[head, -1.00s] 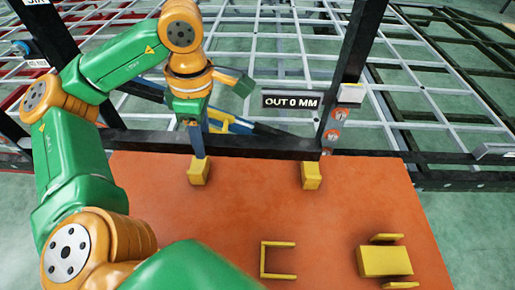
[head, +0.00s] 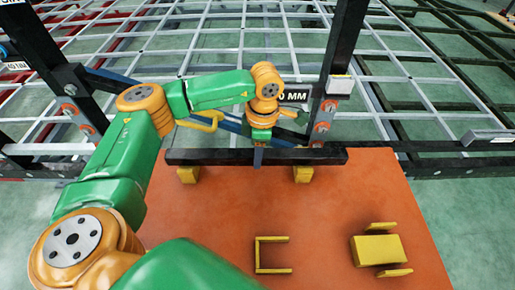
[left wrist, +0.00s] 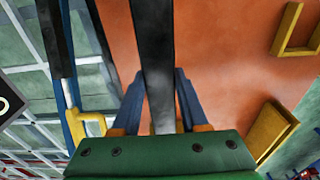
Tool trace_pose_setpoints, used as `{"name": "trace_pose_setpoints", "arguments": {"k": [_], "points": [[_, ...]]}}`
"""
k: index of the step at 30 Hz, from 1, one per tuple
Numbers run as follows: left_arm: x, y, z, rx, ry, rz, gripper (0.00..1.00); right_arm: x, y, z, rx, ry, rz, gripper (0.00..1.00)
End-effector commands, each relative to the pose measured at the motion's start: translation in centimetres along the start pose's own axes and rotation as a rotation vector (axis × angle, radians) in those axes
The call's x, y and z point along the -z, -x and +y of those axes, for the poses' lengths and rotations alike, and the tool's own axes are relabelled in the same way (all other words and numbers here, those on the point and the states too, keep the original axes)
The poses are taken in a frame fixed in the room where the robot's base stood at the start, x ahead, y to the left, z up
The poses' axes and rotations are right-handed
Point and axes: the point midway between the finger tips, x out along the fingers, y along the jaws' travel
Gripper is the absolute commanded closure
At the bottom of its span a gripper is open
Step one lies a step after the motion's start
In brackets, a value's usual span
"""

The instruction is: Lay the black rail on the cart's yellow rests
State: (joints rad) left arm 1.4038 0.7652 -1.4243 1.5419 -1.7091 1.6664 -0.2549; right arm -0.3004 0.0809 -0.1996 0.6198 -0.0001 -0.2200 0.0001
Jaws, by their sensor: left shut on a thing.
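The black rail (head: 215,157) hangs level across the far edge of the orange cart (head: 225,215). My left gripper (head: 258,157) is shut on it near its middle. In the left wrist view the rail (left wrist: 153,60) runs between the blue fingers of the gripper (left wrist: 152,115). The left yellow rest (head: 188,175) and right yellow rest (head: 303,175) show just below the rail in the head view, and the rail hides their tops. I cannot tell whether it touches them. The rail extends past both rests. My right gripper is not in view.
A yellow U-shaped bracket (head: 272,255) and a yellow block (head: 376,250) lie on the cart's near part. Black uprights (head: 342,50) and a white grid frame (head: 230,40) stand behind. A sign (head: 296,96) is partly covered by my arm.

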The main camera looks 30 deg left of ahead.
Motion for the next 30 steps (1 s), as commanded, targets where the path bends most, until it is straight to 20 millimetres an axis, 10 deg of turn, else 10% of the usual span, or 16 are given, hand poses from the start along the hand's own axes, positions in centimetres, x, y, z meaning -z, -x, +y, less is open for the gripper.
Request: {"name": "trace_pose_setpoints", "arguments": {"k": [7, 8, 11, 22, 30], "points": [[0.0, -0.1, 0.1, -0.002, 0.001, -0.002, 1.00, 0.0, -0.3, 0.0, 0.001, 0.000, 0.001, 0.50], [0.0, -0.2, 0.0, -0.001, 0.000, -0.001, 0.51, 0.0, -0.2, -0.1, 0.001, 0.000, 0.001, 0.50], [0.0, -0.1, 0.0, -0.001, 0.001, 0.000, 0.27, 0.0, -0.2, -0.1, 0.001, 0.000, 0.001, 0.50], [0.0, 0.7, 0.1, -0.003, 0.001, -0.002, 0.27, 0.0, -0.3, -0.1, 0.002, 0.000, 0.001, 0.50], [-0.1, 7.1, 0.1, -0.006, 0.000, -0.005, 0.27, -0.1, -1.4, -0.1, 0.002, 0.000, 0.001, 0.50]]}}
